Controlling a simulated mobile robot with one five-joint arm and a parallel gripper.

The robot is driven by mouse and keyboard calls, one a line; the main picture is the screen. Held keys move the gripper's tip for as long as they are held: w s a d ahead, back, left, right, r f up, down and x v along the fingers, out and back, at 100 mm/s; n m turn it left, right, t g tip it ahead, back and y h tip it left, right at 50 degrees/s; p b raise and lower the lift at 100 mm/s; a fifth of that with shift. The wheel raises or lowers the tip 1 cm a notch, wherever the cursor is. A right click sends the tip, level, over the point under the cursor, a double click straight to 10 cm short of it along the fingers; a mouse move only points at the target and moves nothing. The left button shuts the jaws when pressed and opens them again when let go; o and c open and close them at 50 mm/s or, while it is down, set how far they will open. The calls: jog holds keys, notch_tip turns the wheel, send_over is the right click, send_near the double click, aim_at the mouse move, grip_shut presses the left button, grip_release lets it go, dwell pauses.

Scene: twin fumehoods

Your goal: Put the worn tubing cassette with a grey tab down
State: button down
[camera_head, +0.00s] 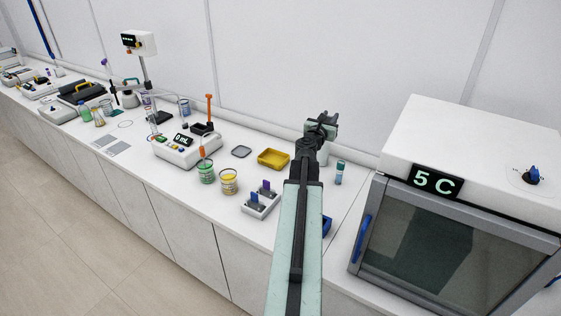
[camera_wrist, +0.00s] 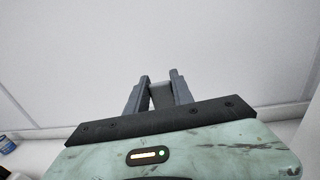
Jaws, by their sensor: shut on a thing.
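My gripper (camera_head: 322,128) is raised over the back of the bench, left of the oven-like box. In the wrist view my gripper (camera_wrist: 160,80) points at the blank wall. Its two fingers are closed on a small grey piece (camera_wrist: 161,97), which I take to be the worn tubing cassette's grey tab. The rest of the cassette is hidden or too dark to tell from the gripper. A white holder (camera_head: 261,208) with blue-grey and purple-tabbed pieces stands on the bench, left of my arm.
Beakers with green (camera_head: 206,173) and yellow (camera_head: 229,182) contents stand left. A pump unit (camera_head: 187,146) is farther left.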

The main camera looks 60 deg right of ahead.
jog(key=w+f+n+t+y+b, duration=0.35)
jog(key=w+f+t+b, duration=0.25)
jog(key=w, duration=0.7)
jog(key=w+f+n+t+y+b, duration=0.2)
jog(key=w+f+n+t+b, duration=0.35)
jog(key=w, duration=0.75)
jog(key=shift+m+g, duration=0.25)
jog(key=shift+m, duration=0.35)
jog(key=f+b, duration=1)
jog(key=f, duration=0.1)
jog(key=shift+s+d+f, duration=0.2)
jog(key=shift+r, duration=0.25)
jog(key=shift+f, duration=0.15)
jog(key=c, duration=1.1)
grip_release()
